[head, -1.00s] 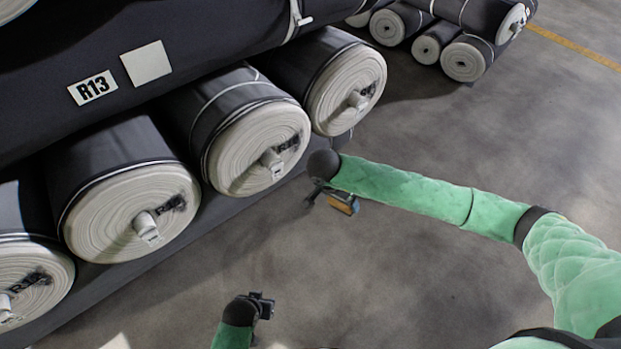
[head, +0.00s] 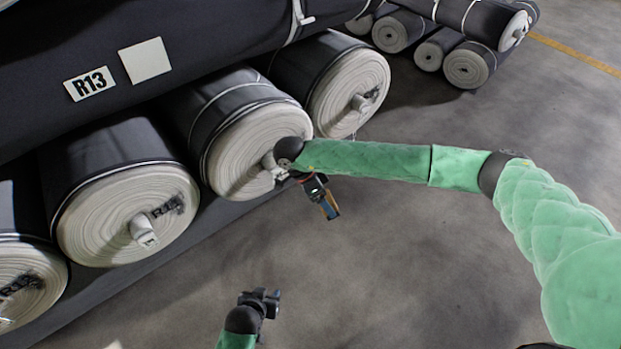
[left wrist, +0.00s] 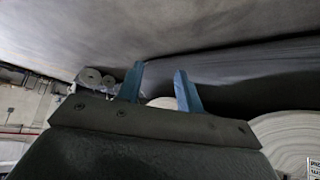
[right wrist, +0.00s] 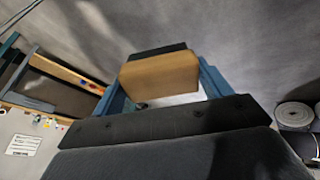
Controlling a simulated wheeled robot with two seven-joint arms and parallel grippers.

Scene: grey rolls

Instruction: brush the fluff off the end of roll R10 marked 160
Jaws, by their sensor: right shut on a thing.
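Dark grey rolls with pale round ends lie in a row in the head view. The roll end (head: 240,160) nearest my right arm has its label hidden behind my wrist. My right gripper (head: 316,187) is shut on a brush (head: 329,206) with a tan block, also in the right wrist view (right wrist: 160,76). The brush hangs in front of and below that roll end, apart from it. My left gripper (head: 262,300) is low in the head view, open and empty.
A large roll labelled R13 (head: 190,25) lies on top of the row. More rolls (head: 465,65) are stacked at the back right. The grey floor (head: 430,260) on the right is clear. The right wrist view shows a wooden-edged bench (right wrist: 60,75).

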